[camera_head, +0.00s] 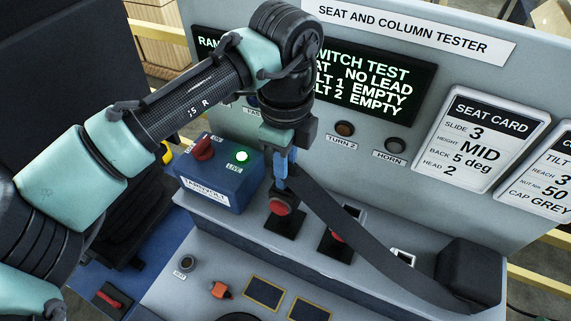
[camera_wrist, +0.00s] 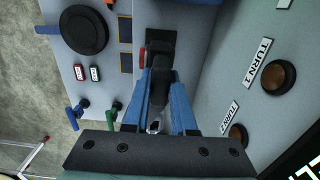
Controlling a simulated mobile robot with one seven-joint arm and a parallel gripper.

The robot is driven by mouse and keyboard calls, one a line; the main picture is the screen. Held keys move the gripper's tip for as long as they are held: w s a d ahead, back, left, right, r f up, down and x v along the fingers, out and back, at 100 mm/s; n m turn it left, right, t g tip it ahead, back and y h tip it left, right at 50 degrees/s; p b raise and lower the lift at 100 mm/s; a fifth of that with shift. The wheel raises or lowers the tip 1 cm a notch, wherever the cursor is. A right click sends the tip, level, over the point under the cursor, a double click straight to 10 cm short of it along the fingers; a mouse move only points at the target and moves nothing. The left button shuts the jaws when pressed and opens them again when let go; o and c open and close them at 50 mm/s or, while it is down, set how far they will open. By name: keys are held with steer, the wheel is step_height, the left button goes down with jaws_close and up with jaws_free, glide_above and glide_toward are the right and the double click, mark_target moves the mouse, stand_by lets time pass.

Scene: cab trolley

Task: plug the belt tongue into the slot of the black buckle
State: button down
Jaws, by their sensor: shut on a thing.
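My gripper (camera_head: 284,174) is in the head view, with blue fingers pointing down, shut on the belt tongue. In the wrist view the fingers close around the tongue's metal part (camera_wrist: 155,126) and black webbing. The black belt (camera_head: 350,232) runs from my gripper down to the right. A black buckle (camera_head: 283,224) with a red button stands directly below my fingertips. A second buckle (camera_head: 333,242) with a red button stands to its right, partly behind the belt. The slots and the exact gap between tongue and buckle cannot be made out.
The belt ends at a black housing (camera_head: 470,272) at the right. A blue box (camera_head: 222,172) with a lit green lamp stands left of my gripper. The upright panel with a screen (camera_head: 365,85) rises close behind. The screen reads EMPTY for both belts.

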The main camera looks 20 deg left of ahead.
steer(key=shift+f, duration=0.5)
steer(key=c, duration=0.7)
jaws_free()
steer(key=shift+o, duration=0.2)
steer(key=shift+r, duration=0.1)
step_height(320, 180, up, 13)
steer(key=b, duration=0.1)
steer(key=shift+b, duration=0.3)
steer(key=o, duration=0.7)
steer(key=shift+c, duration=0.2)
